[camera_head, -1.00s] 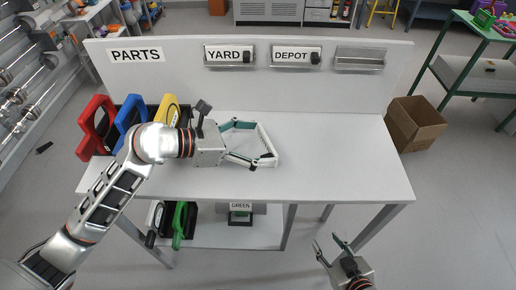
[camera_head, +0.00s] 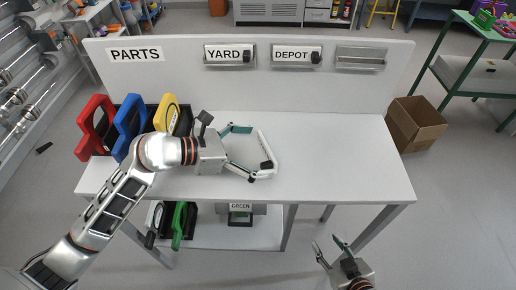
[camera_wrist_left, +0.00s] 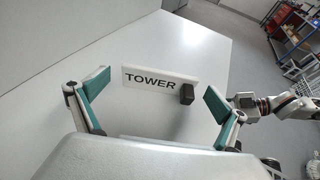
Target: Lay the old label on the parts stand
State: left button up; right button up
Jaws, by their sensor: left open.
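My left gripper (camera_head: 253,152) is open above the middle of the white table, with its fingers spread. In the left wrist view, a white label plate reading TOWER (camera_wrist_left: 150,78) with a black knob shows in the space between the open left fingers (camera_wrist_left: 152,93). I see no finger closed on it. My right gripper (camera_head: 330,247) is open and empty, low in front of the table.
YARD (camera_head: 222,54) and DEPOT (camera_head: 293,55) plates sit in panel holders; the third holder (camera_head: 360,59) is empty. A cardboard box (camera_head: 415,125) is at right. The table's right half is clear.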

pick_arm(q)
jog(key=shift+r, duration=0.2)
jog(key=shift+s+a+r, duration=0.1)
jog(key=shift+a, duration=0.25)
jog(key=p+v, duration=0.1)
jog(key=v, duration=0.9)
jog(key=shift+s+a+p, duration=0.1)
jog(key=shift+p, duration=0.25)
jog(key=shift+s+a+r, duration=0.2)
jog(key=shift+a, duration=0.2)
jog(key=shift+s, duration=0.1)
